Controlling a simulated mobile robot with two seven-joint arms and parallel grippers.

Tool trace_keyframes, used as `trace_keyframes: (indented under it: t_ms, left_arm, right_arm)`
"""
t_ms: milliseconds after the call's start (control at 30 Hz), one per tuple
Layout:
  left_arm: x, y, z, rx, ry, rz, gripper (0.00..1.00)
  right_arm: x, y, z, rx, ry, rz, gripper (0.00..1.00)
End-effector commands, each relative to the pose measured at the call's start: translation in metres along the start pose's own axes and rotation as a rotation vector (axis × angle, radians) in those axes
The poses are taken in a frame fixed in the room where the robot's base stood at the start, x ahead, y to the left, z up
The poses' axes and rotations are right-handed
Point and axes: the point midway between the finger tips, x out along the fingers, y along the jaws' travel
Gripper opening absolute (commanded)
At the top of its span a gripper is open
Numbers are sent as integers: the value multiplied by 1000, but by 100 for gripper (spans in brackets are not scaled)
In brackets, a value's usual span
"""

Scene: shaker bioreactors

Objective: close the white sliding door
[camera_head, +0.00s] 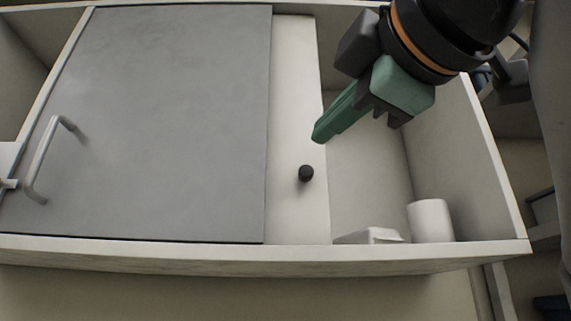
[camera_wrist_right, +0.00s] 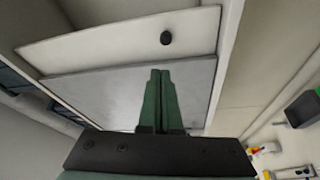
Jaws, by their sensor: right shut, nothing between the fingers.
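The white sliding door (camera_head: 296,100) shows as a strip sticking out from behind the grey door panel (camera_head: 170,120). It carries a small black knob (camera_head: 306,173) near its lower right edge. To its right the cabinet compartment stands open. My right gripper (camera_head: 319,136) is shut and empty, with its green fingertips just above the knob in the picture and apart from it. In the right wrist view the white door (camera_wrist_right: 110,38) and its knob (camera_wrist_right: 166,38) lie beyond the shut fingertips (camera_wrist_right: 160,72). My left gripper is not in view.
The grey panel has a metal bar handle (camera_head: 45,160) at the left. A white cylinder (camera_head: 430,221) and a flat white item (camera_head: 371,236) sit in the open compartment. The cabinet's front edge (camera_head: 270,256) and right side wall (camera_head: 490,150) bound the space.

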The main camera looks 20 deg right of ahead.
Motion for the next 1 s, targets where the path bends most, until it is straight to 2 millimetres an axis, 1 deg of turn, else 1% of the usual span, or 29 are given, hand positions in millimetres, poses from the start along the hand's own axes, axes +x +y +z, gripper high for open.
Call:
trace_keyframes:
  t_ms: [67,167,267,400,600,700,800,1000]
  left_arm:
    - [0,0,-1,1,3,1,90]
    - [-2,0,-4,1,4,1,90]
    - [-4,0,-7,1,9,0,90]
    - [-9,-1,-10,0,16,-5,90]
    - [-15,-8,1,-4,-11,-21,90]
    - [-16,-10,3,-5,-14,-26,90]
    - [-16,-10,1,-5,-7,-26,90]
    - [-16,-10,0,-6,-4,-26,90]
  right_arm:
    - [1,-6,1,-12,-7,-24,0]
    - [11,-6,1,-14,-10,-31,0]
    - [27,-6,2,-13,-10,-31,0]
    - [54,-6,2,-12,-10,-31,0]
    - [85,-7,2,-11,-10,-28,0]
    - [94,-7,2,-11,-9,-26,0]
    - [98,-8,2,-11,-8,-25,0]
    - [99,-8,2,-11,-8,-25,0]
